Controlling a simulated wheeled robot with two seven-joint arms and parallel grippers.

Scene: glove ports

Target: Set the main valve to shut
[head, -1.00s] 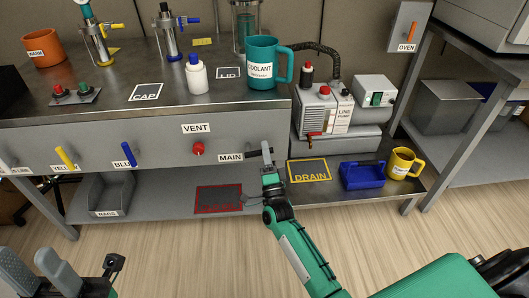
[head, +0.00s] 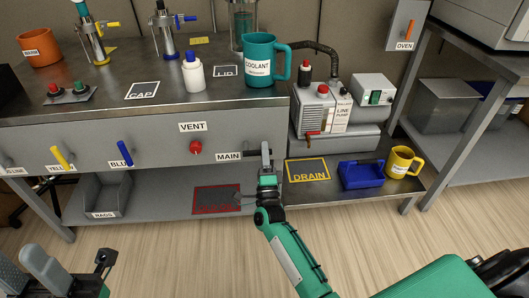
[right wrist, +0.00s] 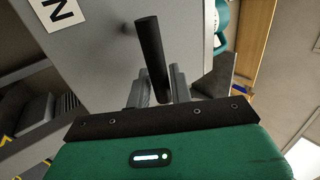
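The main valve's short dark lever (head: 251,155) is on the grey front panel, right of the MAIN label (head: 229,157). In the right wrist view its dark round handle (right wrist: 152,55) runs down between my right gripper's fingers (right wrist: 162,85) and fills the narrow gap between them. My right gripper (head: 265,152) stands at the lever in the head view, shut on the handle.
A red VENT knob (head: 195,147) and the blue (head: 125,153) and yellow (head: 61,156) handles are on the same panel. Below lie the red-edged mat (head: 217,199) and the DRAIN mat (head: 308,171). The line pump (head: 328,110) stands right of the panel.

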